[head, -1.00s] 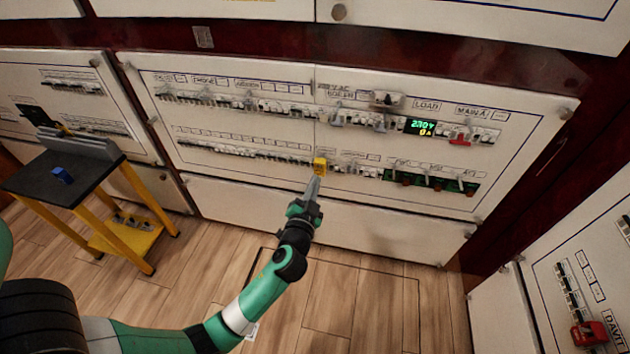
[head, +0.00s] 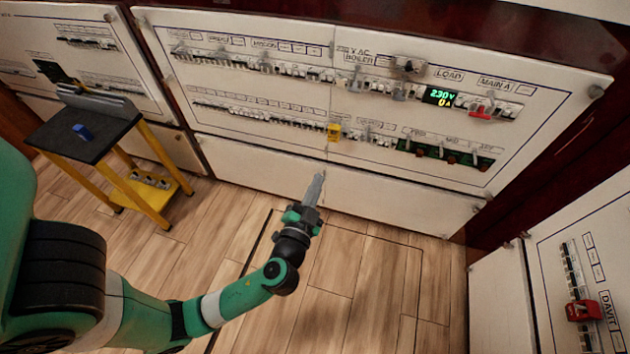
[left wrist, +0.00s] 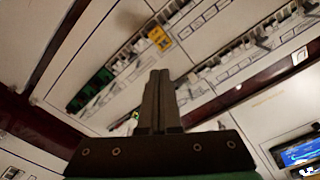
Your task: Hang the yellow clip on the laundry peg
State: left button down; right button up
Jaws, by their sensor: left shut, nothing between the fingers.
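The yellow clip (head: 333,132) is on the lower breaker row of the middle panel, near the panel's centre seam. It also shows in the left wrist view (left wrist: 159,38), on a row beyond my fingertips. My left gripper (head: 317,178) is shut and empty, below the clip and apart from it, in front of the lower blank panel. In the left wrist view its two fingers (left wrist: 156,76) lie together with nothing between them. I cannot make out which fitting is the laundry peg; the labels are too small to read. My right gripper is not in view.
A dark-topped table (head: 65,143) with a yellow frame and a blue block (head: 83,133) stands at the left. A lit display (head: 439,97) and a red clip (head: 480,111) are on the upper row. Another red clip (head: 583,311) is on the right panel. The floor in front is clear.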

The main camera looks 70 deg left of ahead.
pick_arm(q)
jog(key=w+f, duration=0.1)
jog(key=w, duration=0.1)
jog(key=p, duration=0.2)
send_near(333, 135)
jog(key=x, duration=0.6)
jog(key=shift+w+a+r+g, duration=0.25)
jog(key=shift+g, duration=0.05)
jog(key=shift+f, duration=0.2)
